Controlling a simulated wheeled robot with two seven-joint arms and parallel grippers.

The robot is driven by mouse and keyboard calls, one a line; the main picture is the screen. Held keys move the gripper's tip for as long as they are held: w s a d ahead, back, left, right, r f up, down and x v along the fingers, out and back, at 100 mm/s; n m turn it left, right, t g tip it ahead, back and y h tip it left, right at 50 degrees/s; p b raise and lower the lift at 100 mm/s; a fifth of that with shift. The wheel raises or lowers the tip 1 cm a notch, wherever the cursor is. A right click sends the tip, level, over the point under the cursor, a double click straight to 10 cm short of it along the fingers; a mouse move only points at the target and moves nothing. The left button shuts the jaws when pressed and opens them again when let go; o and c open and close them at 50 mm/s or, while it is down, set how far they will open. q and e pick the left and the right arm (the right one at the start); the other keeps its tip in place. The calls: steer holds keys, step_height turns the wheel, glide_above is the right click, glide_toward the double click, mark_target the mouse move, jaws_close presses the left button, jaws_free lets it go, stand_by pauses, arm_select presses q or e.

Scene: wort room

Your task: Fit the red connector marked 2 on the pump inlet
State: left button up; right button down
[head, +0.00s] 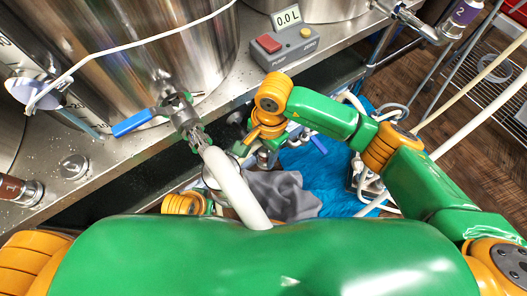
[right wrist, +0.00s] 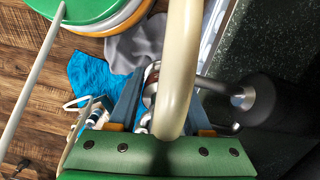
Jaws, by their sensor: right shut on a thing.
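My right gripper (head: 262,146) is below the bench edge in the head view, beside the white hose (head: 235,185). In the right wrist view its two blue fingers (right wrist: 157,104) are shut around a small reddish and metal part, which looks like the red connector (right wrist: 150,88). The hose crosses in front and hides most of it; no mark 2 can be read. A silver fitting (right wrist: 238,97) joins a black rounded body, possibly the pump (right wrist: 266,101), right of the fingers and apart from them. I cannot tell which port is the inlet. My left gripper does not show.
The hose's upper end meets the steel kettle's (head: 150,50) valve, with blue handle (head: 133,122). A control box (head: 285,46) reads 0.0 L. A brown-red connector (head: 22,190) and a purple connector (head: 462,14) are at the sides. Blue cloth (head: 335,185) and grey cloth (head: 285,195) lie below.

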steer(key=shift+f, duration=0.3)
steer(key=shift+c, duration=1.3)
jaws_free()
